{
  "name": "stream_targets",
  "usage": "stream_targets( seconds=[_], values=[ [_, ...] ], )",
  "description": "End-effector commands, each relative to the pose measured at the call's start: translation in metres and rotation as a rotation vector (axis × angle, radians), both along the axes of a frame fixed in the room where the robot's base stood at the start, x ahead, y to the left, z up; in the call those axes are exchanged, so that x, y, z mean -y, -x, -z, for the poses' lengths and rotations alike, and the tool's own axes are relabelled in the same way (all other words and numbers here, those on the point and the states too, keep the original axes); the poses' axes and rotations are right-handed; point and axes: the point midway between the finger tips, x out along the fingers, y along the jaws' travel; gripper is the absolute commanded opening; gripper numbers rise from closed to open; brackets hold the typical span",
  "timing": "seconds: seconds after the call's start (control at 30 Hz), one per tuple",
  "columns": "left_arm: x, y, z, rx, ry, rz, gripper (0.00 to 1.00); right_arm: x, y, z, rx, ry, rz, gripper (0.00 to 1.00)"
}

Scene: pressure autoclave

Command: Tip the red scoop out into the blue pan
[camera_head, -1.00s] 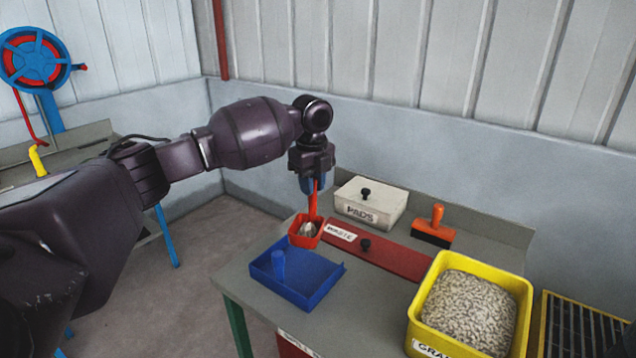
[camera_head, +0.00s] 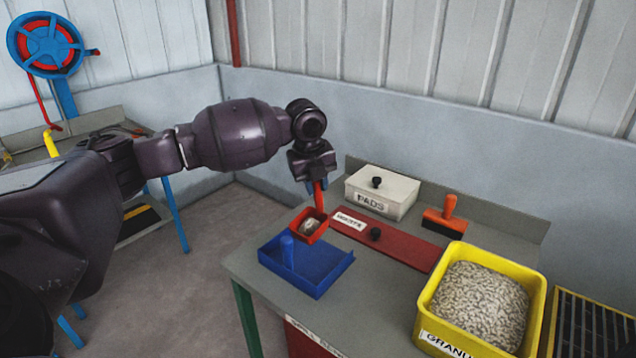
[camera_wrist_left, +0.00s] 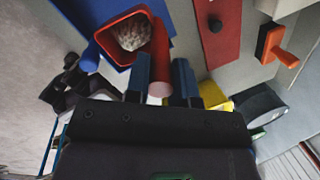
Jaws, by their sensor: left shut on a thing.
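The red scoop (camera_head: 309,225) hangs by its upright handle from my left gripper (camera_head: 316,186), which is shut on that handle. Pale granules lie in the scoop's cup. In the head view the scoop is over the back edge of the blue pan (camera_head: 325,280), slightly tilted. The pan sits on the grey bench and has a blue upright handle at its left side. In the left wrist view the scoop (camera_wrist_left: 108,48) shows with granules in it, its handle between the fingers (camera_wrist_left: 160,80), and part of the blue pan (camera_wrist_left: 85,15) beyond. My right gripper is out of view.
A yellow bin (camera_head: 435,318) of granules stands at the front right of the bench. A red lid marked waste (camera_head: 400,247), a white pads box (camera_head: 383,190) and an orange-handled brush (camera_head: 445,220) are behind. A dark grate (camera_head: 590,320) is at far right.

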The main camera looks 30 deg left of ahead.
Motion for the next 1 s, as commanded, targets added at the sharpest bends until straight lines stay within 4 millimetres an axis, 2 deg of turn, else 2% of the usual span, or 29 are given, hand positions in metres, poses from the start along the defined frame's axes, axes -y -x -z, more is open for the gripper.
stream_targets(
  seconds=[0.03, 0.2, 0.43, 0.6, 1.0],
  values=[
    [-0.001, 0.003, 0.007, 0.011, 0.0, 0.0, 0.0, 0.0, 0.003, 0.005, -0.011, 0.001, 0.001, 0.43],
    [-0.001, 0.009, 0.014, 0.073, 0.006, 0.0, 0.0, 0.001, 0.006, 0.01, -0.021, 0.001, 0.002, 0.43],
    [-0.001, 0.018, 0.024, 0.155, 0.013, 0.002, 0.0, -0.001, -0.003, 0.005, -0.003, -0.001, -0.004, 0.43],
    [-0.003, 0.028, 0.019, 0.24, 0.017, 0.0, 0.0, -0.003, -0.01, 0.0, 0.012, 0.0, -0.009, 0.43],
    [-0.004, 0.05, 0.018, 0.429, 0.034, 0.002, 0.0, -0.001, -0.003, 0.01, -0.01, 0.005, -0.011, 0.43]
  ],
)
